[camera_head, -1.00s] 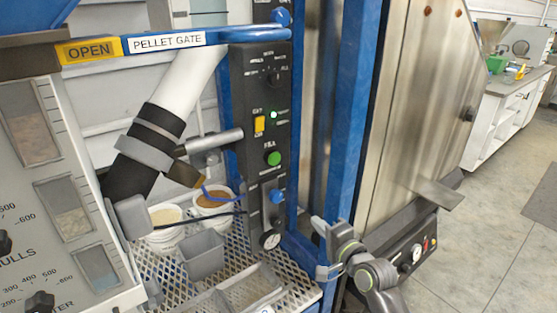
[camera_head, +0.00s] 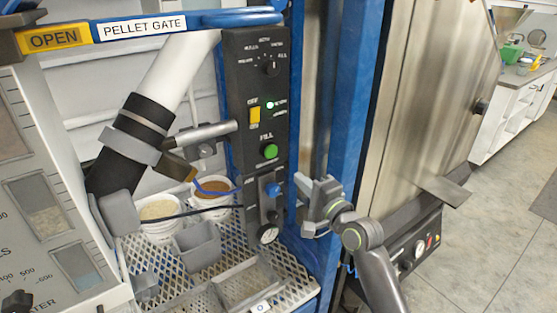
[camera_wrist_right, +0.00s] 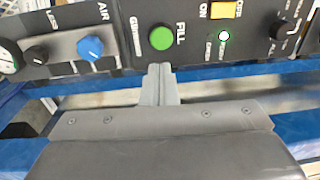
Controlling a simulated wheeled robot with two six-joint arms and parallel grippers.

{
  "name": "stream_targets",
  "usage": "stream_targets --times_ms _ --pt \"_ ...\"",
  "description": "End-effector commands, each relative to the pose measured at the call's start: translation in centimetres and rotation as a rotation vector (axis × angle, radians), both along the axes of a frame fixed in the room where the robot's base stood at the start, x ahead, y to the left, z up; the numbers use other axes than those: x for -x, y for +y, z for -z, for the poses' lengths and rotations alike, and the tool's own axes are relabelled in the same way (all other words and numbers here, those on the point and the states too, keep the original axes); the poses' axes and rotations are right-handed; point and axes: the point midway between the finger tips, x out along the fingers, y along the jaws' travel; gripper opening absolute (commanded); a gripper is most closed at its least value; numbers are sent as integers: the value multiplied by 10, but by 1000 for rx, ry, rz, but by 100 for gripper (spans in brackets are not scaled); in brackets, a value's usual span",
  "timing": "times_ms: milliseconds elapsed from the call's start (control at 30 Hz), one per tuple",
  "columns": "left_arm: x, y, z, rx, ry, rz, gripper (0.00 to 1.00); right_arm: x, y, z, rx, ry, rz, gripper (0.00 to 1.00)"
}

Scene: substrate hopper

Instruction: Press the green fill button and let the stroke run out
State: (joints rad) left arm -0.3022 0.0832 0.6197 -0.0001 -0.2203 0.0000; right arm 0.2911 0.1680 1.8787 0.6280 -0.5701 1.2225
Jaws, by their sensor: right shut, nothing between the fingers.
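The green fill button (camera_head: 270,151) sits on the black control panel (camera_head: 240,95), under the label FILL. It also shows in the right wrist view (camera_wrist_right: 161,38), just beyond my fingertips. My right gripper (camera_head: 306,205) is shut and empty, to the right of and below the button in the head view. In the right wrist view its closed fingers (camera_wrist_right: 159,72) point at the panel, slightly below the button in the picture, with a gap that looks small. I cannot tell for sure whether they touch. My left gripper is not in view.
A yellow switch (camera_head: 254,114), a lit lamp (camera_head: 270,105) and a blue knob (camera_head: 273,190) flank the button. A blue upright post (camera_head: 350,120) stands right of the panel. A mesh shelf (camera_head: 190,290) holds tubs and a grey scoop. Open floor lies at the right.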

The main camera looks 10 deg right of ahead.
Motion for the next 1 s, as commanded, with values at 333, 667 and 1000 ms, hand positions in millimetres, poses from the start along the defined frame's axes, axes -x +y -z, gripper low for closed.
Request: stream_targets --times_ms 333,667,1000 --pt "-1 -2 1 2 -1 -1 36 -61 23 -4 0 -1 0 0" --pt "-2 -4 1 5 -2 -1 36 -96 36 -6 0 -1 2 0" --pt "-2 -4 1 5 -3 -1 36 -102 38 -6 0 0 3 0"
